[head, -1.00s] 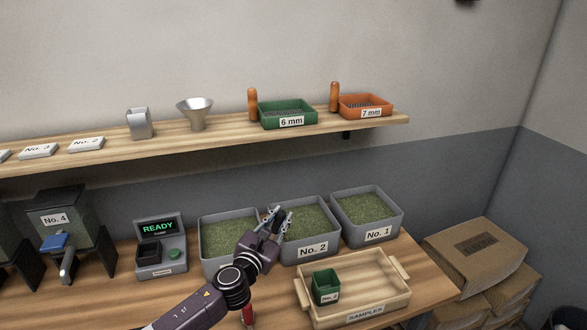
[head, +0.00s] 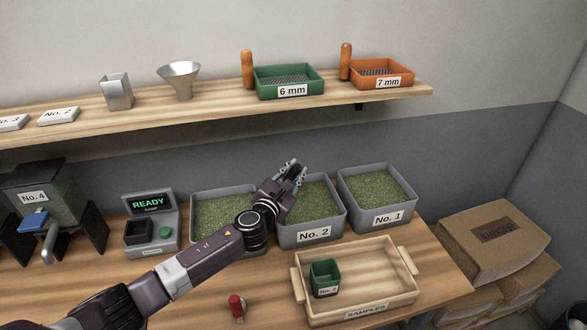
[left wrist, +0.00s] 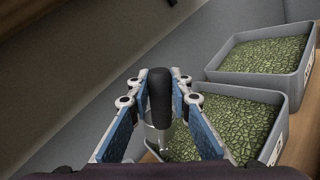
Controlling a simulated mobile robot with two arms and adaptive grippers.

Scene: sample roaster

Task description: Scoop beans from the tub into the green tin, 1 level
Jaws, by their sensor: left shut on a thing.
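My left gripper (head: 294,172) is above the No. 2 tub (head: 312,234), which is full of green beans. In the left wrist view, its fingers (left wrist: 158,92) are shut on the black handle of a scoop (left wrist: 159,95). A shiny metal part shows below the handle; the scoop's bowl is mostly hidden, and I cannot tell if it holds beans. The green tin (head: 325,277) stands upright at the left end of the wooden SAMPLES tray (head: 383,292). Its label is too small to read surely. My right gripper is not in view.
The No. 1 tub (head: 386,216) stands right of No. 2, and another bean tub (head: 200,212) stands left. A scale (head: 151,225) reads READY. A red-topped object (head: 236,304) stands near the front. A shelf (head: 215,108) with sieves and a funnel runs above.

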